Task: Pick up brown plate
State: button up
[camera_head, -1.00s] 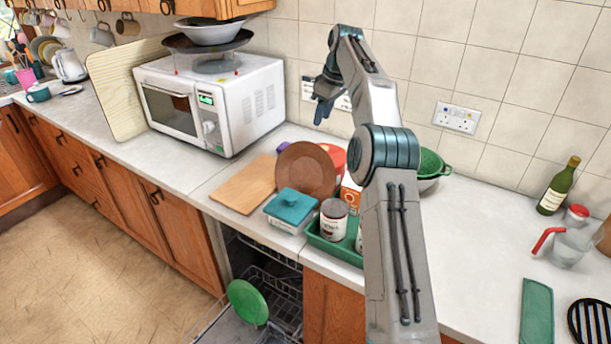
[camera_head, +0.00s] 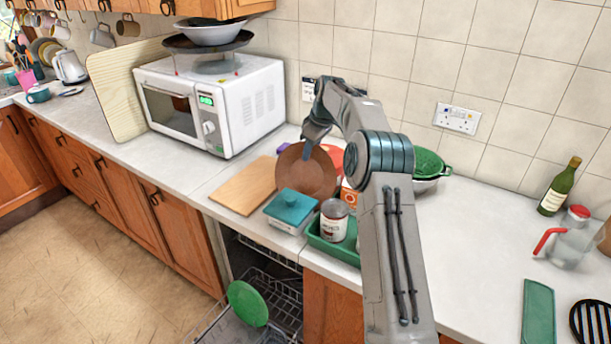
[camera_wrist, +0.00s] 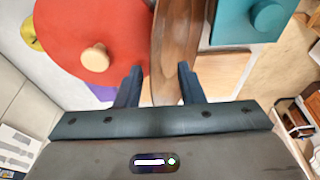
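The brown plate (camera_head: 303,172) stands steeply tilted on the counter in the head view, behind the teal-lidded box. In the wrist view the plate (camera_wrist: 176,50) shows almost edge-on, and its near edge reaches between my two fingers. My gripper (camera_head: 308,152) is at the plate's upper part in the head view. In the wrist view my gripper (camera_wrist: 159,88) is open, with one finger on each side of the plate's edge and a gap on both sides. The plate's lower edge is partly hidden behind the box.
The teal-lidded box (camera_head: 290,208) is close in front of the plate. A red round lid (camera_wrist: 85,40) with a wooden knob lies beside it. A wooden board (camera_head: 244,186), a green tray (camera_head: 327,247) with a can (camera_head: 334,222), and a microwave (camera_head: 212,103) are near.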

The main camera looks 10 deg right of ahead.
jog(key=shift+w+f, duration=0.1)
jog(key=shift+f, duration=0.25)
grip_shut()
dwell(1.2)
